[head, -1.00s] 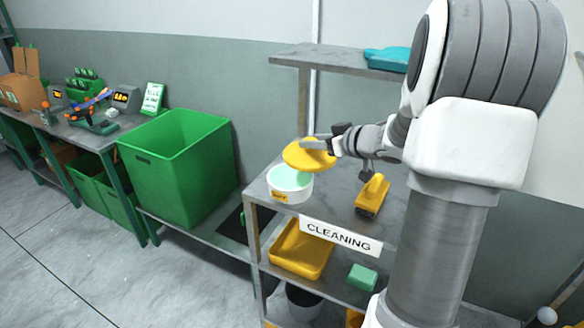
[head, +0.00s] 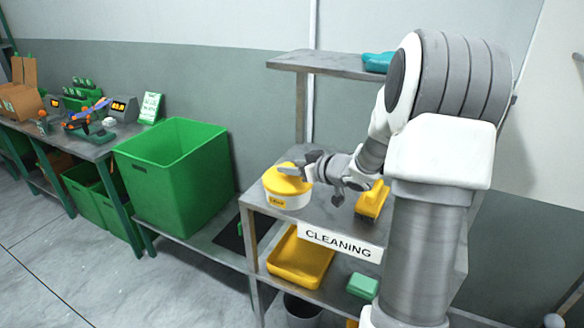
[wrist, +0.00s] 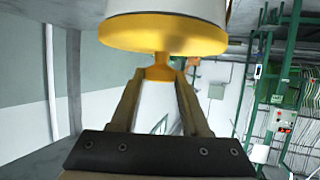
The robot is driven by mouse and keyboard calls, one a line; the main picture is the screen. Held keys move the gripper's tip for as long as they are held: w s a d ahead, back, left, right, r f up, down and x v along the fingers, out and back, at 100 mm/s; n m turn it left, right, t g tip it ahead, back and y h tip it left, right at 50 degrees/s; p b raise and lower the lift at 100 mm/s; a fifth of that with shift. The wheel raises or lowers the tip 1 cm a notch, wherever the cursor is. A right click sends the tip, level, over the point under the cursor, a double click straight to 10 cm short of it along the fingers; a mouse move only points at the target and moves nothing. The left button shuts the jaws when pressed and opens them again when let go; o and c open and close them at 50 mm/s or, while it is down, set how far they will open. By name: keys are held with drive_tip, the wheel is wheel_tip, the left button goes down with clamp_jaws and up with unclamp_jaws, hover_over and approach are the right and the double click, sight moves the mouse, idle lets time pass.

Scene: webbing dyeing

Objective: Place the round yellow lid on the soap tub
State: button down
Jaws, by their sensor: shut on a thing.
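The round yellow lid (head: 278,184) sits level over the mouth of the white soap tub (head: 292,202) on the cleaning shelf's top, with no clear gap visible. My gripper (head: 297,169) is shut on the lid's knob, reaching in from the right. In the wrist view, the two fingers (wrist: 157,82) pinch the yellow knob (wrist: 160,68). The lid's disc (wrist: 165,34) lies against the white tub (wrist: 180,8) there, roughly in line with it. The tub's opening and the green soap are hidden under the lid.
A yellow brush (head: 371,200) lies on the shelf top, right of the tub. A yellow tray (head: 300,262) and a green block (head: 362,286) are on the lower shelf. A teal item (head: 378,62) is on the upper shelf. A large green bin (head: 175,175) stands left.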

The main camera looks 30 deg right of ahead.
drive_tip(key=shift+f, duration=0.2)
drive_tip(key=shift+c, duration=1.9)
unclamp_jaws()
drive_tip(key=shift+r, duration=0.1)
drive_tip(key=shift+s+r, duration=0.1)
drive_tip(key=shift+r, duration=0.1)
drive_tip(key=p+v, duration=0.1)
drive_tip(key=v, duration=1)
drive_tip(key=shift+s+d+p, duration=0.15)
drive_tip(key=shift+s+p, duration=0.2)
drive_tip(key=shift+p, duration=0.05)
